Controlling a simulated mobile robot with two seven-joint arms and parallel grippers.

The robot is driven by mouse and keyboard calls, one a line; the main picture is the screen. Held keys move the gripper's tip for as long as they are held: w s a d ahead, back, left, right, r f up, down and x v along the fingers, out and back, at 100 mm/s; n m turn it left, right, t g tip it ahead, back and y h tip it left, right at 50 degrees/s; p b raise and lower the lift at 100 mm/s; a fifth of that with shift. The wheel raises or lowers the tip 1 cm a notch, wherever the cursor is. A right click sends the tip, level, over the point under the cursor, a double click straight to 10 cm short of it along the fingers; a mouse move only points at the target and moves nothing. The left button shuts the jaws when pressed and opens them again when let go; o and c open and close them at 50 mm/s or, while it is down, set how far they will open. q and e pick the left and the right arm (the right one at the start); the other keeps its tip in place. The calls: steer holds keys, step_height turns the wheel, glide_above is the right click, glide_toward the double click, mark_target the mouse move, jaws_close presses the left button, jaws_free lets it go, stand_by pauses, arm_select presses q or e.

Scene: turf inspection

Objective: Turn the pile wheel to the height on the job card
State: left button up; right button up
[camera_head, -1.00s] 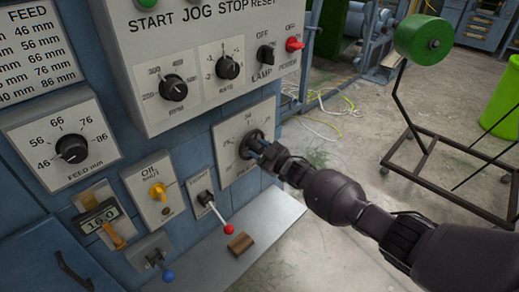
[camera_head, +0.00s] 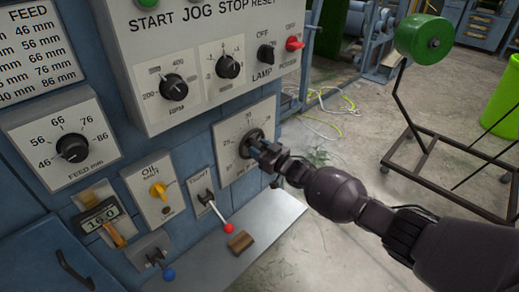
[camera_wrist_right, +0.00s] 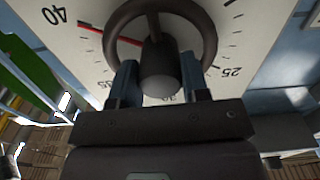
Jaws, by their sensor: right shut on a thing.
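The pile wheel is a dark round handwheel (camera_head: 250,142) in front of a white dial plate (camera_head: 232,128) on the blue machine. My right gripper (camera_head: 266,152) is at the wheel, shut on it. In the right wrist view the wheel's dark ring (camera_wrist_right: 208,42) fills the top middle, and the two fingers (camera_wrist_right: 160,85) stand either side of a rounded grip. The dial (camera_wrist_right: 255,22) shows 40 at upper left and 25 at right. 35 and 30 are partly covered. A red pointer (camera_wrist_right: 98,30) lies close to 40. No card clearly marked as the job card shows. My left gripper is not in view.
A FEED table (camera_head: 35,45) hangs at upper left. Knobs and switches sit on the grey control box (camera_head: 200,105) above. A red-tipped lever (camera_head: 228,228), a wooden block (camera_head: 240,242) and a grey ledge (camera_head: 275,222) are below. A green-roll stand (camera_head: 420,40) is at right.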

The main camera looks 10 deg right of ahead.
steer(key=o, duration=0.9)
steer(key=shift+o, duration=0.2)
steer(key=p+v, duration=0.1)
steer(key=v, duration=1)
steer(key=shift+p, duration=0.3)
steer(key=shift+w, duration=0.1)
